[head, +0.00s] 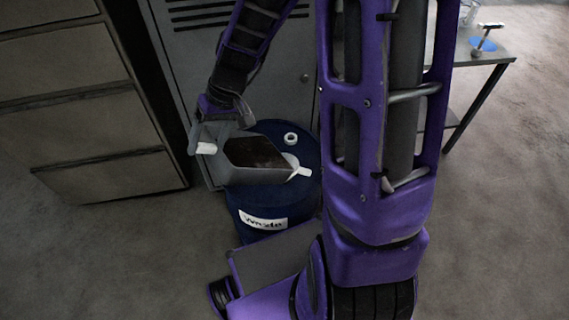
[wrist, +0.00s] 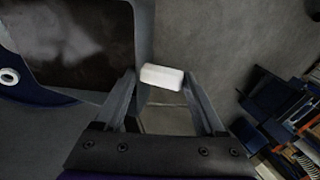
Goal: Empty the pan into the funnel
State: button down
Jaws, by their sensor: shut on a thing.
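The grey pan (head: 243,172) holds dark liquid and is held over the blue waste drum (head: 300,206), roughly level or slightly tilted. My gripper (head: 207,138) is at the pan's left end, shut on its white handle (head: 206,148). In the wrist view the white handle (wrist: 161,77) sits between the fingers of my gripper (wrist: 160,88), and the pan (wrist: 122,60) with its dark contents fills the upper left. The white funnel (head: 300,166) on the drum top shows beside the pan's right end; the pan hides part of it.
A white ring-shaped cap (head: 290,139) is on the drum top. Grey drawers (head: 90,120) stand at left and a grey metal cabinet (head: 190,70) behind. A table (head: 490,60) stands at upper right. The floor left of the drum is clear.

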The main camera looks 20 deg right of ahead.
jog(key=shift+d+r, duration=0.1)
jog(key=shift+w+d+r+y+p, duration=0.15)
jog(key=shift+d+r+y+p, duration=0.2)
jog(key=shift+d+r+y, duration=0.35)
jog(key=shift+d+r, duration=0.1)
jog(key=shift+r, duration=0.05)
jog(key=shift+w+d+r+y+p, duration=0.2)
jog(key=shift+d+r+y+p, duration=0.2)
jog(key=shift+d+r, duration=0.45)
dwell(0.4)
jog(key=shift+w+d+r+g+y+p, duration=0.1)
jog(key=shift+d+r+g+y+p, duration=0.05)
jog(key=shift+d+r+y, duration=0.3)
jog(key=shift+w+d+r+g+y+p, duration=0.1)
jog(key=shift+d+r+g+y+p, duration=0.1)
jog(key=shift+d, duration=0.35)
